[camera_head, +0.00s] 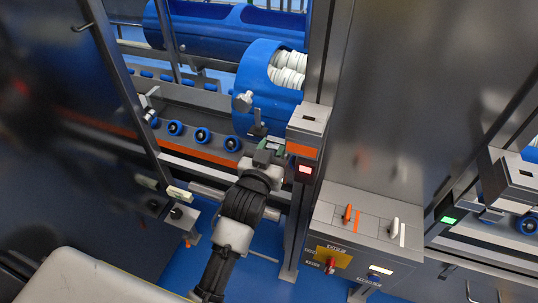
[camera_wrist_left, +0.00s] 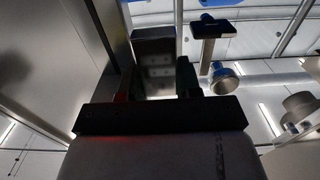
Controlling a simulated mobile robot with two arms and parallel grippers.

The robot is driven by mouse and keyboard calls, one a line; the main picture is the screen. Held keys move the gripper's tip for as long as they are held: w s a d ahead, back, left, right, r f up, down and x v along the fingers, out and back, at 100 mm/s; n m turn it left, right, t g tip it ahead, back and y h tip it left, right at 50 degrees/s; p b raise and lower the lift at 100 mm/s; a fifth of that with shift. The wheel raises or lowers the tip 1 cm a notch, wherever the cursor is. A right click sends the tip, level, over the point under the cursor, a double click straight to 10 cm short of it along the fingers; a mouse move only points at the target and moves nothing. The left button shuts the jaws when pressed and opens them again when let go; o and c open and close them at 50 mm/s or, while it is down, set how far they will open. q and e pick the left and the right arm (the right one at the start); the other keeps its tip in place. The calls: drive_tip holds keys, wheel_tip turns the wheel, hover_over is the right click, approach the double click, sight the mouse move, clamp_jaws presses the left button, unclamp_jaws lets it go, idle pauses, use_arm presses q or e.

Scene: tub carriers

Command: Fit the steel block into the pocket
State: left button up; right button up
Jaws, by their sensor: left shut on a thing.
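My left gripper (camera_head: 268,151) reaches up from the bottom of the head view to the door post. It is beside a grey box with an orange band (camera_head: 306,125) and a dark slot in its top. In the left wrist view the gripper (camera_wrist_left: 158,88) is shut on the steel block (camera_wrist_left: 157,72), a grey piece between the two fingers. In the head view the block is mostly hidden by the gripper. I cannot tell for certain which opening is the pocket, or whether the block touches the box. My right gripper is not in view.
A blue tub (camera_head: 262,84) with white rolled contents stands behind the post, above a conveyor with blue rollers (camera_head: 202,135). A control panel (camera_head: 362,226) with orange and white levers is to the right. A similar slotted box (camera_head: 516,172) stands at the far right.

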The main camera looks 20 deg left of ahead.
sight(285, 124)
use_arm(q)
drive_tip(key=shift+w+d+b, duration=0.1)
drive_tip(key=shift+w+b, duration=0.2)
drive_tip(key=shift+w, duration=2.85)
drive_tip(key=shift+f, duration=0.1)
drive_tip(key=shift+p, duration=0.75)
drive_tip(key=shift+f+b, duration=1.35)
drive_tip(key=shift+f, duration=0.8)
drive_tip(key=o, duration=0.9)
drive_tip(key=shift+f, duration=0.1)
